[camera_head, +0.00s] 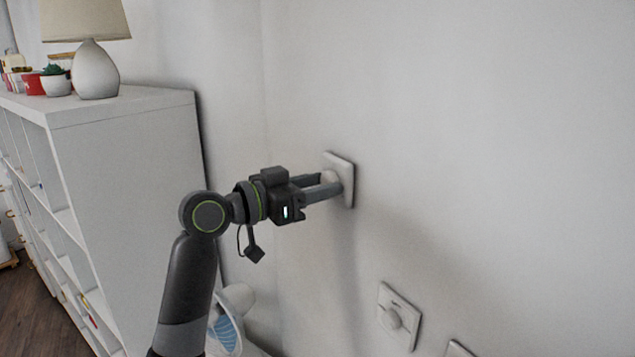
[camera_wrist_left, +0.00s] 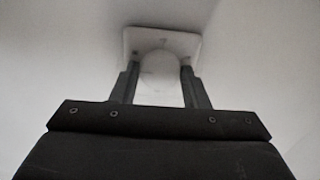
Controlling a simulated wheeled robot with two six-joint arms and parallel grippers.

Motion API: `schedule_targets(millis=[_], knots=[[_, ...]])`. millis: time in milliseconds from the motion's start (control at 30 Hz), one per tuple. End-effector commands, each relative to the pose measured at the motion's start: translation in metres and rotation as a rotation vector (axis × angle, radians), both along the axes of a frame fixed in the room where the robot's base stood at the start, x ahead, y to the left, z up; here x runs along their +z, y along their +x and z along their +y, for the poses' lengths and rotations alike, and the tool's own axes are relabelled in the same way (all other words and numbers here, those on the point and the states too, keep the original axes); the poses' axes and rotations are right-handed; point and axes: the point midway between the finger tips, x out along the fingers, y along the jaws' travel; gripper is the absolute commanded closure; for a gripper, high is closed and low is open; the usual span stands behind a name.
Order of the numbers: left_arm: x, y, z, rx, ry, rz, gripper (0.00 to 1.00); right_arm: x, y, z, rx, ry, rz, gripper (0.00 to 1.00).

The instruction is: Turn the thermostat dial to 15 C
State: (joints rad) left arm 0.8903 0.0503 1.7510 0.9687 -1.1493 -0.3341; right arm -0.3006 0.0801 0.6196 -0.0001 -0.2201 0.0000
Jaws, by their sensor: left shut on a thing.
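The white thermostat plate (camera_head: 344,167) is on the wall in the middle of the head view. Its round white dial (camera_head: 328,177) sits between the fingers of my left gripper (camera_head: 331,183). The wrist view shows the square plate (camera_wrist_left: 183,42) and the dial (camera_wrist_left: 160,71) with one finger of the left gripper (camera_wrist_left: 160,76) on each side. The left gripper is shut on the dial. The dial's markings and setting are too small and blurred to read. My right gripper is not in view.
A white shelf unit (camera_head: 130,150) stands left, carrying a lamp (camera_head: 96,70) and a potted plant (camera_head: 56,84). The wall right of the thermostat is bare.

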Motion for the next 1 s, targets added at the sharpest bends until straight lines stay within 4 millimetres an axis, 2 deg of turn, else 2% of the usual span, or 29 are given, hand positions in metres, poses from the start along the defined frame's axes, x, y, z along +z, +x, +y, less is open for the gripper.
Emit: schedule_targets(millis=[500, 1000], knots=[[0.001, 0.000, 0.000, 0.001, -0.208, 0.337, 0.81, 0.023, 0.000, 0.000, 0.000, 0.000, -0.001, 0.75], [0.000, 0.000, 0.000, 0.000, -0.268, 0.432, 0.81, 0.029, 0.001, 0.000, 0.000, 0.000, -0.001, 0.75]])
